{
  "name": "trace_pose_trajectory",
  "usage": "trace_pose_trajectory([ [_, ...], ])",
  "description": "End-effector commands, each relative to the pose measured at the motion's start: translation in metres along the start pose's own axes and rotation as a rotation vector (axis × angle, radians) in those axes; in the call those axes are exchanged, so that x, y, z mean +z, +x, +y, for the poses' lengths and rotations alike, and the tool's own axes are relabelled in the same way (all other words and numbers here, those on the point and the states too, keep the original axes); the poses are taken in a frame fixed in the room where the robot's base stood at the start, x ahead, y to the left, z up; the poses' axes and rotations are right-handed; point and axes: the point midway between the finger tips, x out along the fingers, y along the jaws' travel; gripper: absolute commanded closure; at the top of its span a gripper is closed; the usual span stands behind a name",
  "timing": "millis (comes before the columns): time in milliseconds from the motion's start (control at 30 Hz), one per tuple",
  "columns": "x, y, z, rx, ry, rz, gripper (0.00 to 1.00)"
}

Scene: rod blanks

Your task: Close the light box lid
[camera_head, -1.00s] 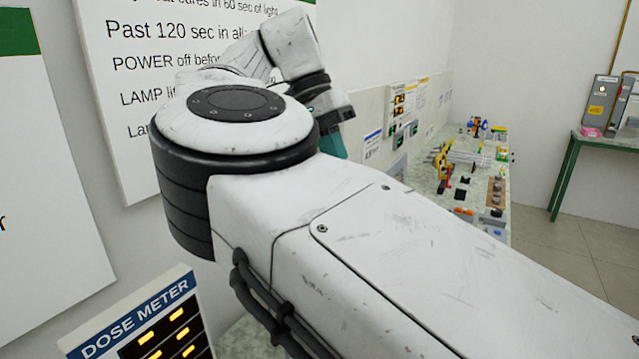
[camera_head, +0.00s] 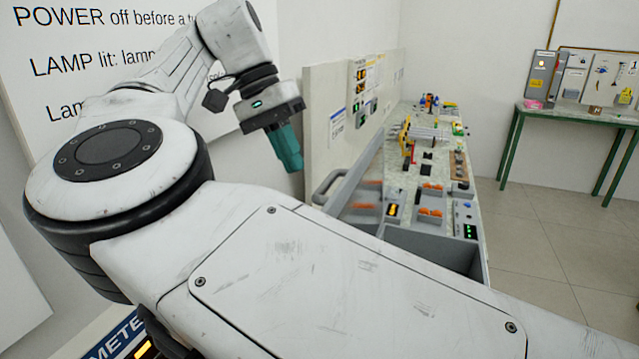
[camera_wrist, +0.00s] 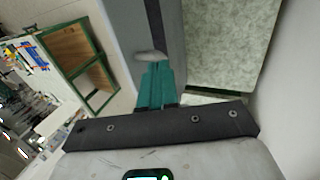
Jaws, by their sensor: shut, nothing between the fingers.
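The light box (camera_head: 478,272) is a grey open-topped box at the near end of the bench, partly hidden behind my arm. Its grey lid (camera_head: 352,166) appears to stand raised on the box's left side, with a bar handle (camera_head: 328,186) on it. My gripper (camera_head: 291,165) hangs left of the handle, its teal fingers shut and pointing down. In the wrist view, the shut fingers (camera_wrist: 154,68) reach a light grey rounded part, likely the handle (camera_wrist: 150,56), on a grey panel (camera_wrist: 128,22). I cannot tell whether they touch it.
The speckled bench (camera_head: 405,165) carries several small devices and parts beyond the box. A low wall panel (camera_head: 335,105) runs along its left side. A green-framed table (camera_head: 575,114) stands at the back right. The tiled floor (camera_head: 540,215) between is clear.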

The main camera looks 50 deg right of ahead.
Motion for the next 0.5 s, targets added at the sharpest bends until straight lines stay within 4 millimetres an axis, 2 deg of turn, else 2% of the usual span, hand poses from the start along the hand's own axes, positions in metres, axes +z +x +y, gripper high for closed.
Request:
trace_pose_trajectory([
  [33,0.0,0.014,-0.001,0.003,0.005,0.002,1.0],
  [133,0.0,0.033,-0.001,0.003,0.003,0.002,1.0],
  [300,0.001,0.036,0.021,-0.003,0.0,0.0,1.0],
  [500,0.0,0.041,0.035,-0.003,-0.002,0.003,1.0],
])
